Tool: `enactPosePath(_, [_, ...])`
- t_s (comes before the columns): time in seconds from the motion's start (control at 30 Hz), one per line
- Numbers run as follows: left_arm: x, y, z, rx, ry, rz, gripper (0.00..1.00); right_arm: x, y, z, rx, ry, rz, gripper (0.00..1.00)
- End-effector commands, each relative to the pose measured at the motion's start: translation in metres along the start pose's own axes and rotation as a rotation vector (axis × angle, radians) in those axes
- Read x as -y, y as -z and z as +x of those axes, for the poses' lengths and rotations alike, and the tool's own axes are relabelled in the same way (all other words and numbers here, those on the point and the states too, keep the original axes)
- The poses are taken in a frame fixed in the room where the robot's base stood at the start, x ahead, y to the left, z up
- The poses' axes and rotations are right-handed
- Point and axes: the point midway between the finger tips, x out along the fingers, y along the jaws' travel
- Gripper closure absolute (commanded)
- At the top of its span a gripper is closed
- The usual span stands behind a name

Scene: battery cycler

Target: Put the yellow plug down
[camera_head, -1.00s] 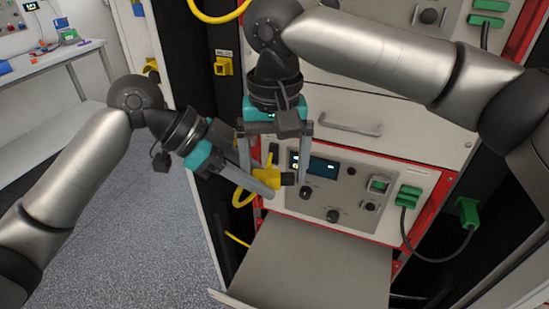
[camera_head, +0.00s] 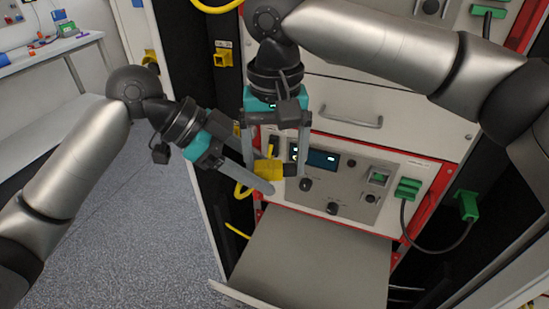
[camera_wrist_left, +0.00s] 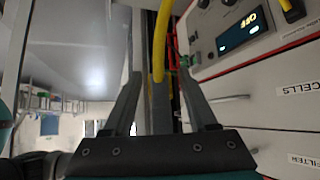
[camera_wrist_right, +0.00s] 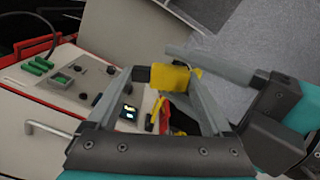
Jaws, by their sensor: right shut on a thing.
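The yellow plug (camera_head: 268,168) is held in the air in front of the instrument panel, between the fingertips of my right gripper (camera_head: 276,172). In the right wrist view the plug (camera_wrist_right: 172,77) sits between both right fingertips. My left gripper (camera_head: 262,174) comes in from the left, its fingertips close to the plug. In the left wrist view its fingers (camera_wrist_left: 160,72) are apart and no plug shows between them. A yellow cable (camera_wrist_left: 160,45) passes in front of the left fingers in that view. I cannot tell whether the left fingers touch the plug.
A bare grey pull-out shelf (camera_head: 310,260) lies below the panel. The panel has knobs and a lit display (camera_head: 322,160). Green plugs (camera_head: 408,190) with a black cable are at its right. A yellow socket (camera_head: 223,57) is on the dark post. A table (camera_head: 50,55) stands far left.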

Motion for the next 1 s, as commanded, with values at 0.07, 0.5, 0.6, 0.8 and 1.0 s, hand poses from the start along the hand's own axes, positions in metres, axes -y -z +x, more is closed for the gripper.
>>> enactPosePath(0.07, [0.000, 0.000, 0.000, -0.001, -0.001, 0.000, 0.33, 0.001, 0.000, 0.000, -0.001, 0.001, -0.001, 0.73])
enactPosePath(0.5, [0.001, 0.000, -0.020, -0.001, 0.004, 0.001, 0.33, 0.001, 0.000, 0.000, -0.001, 0.003, -0.002, 0.73])
enactPosePath(0.6, [0.001, 0.000, -0.040, 0.000, 0.006, 0.000, 0.33, 0.001, 0.000, 0.000, 0.000, 0.003, -0.002, 0.73])
enactPosePath(0.8, [0.001, 0.000, -0.084, -0.001, 0.004, 0.000, 0.33, 0.001, 0.000, 0.000, 0.000, 0.003, -0.002, 0.73])
enactPosePath(1.0, [0.000, 0.000, -0.112, -0.001, 0.001, 0.000, 0.33, 0.001, 0.000, 0.000, 0.000, 0.003, -0.002, 0.73])
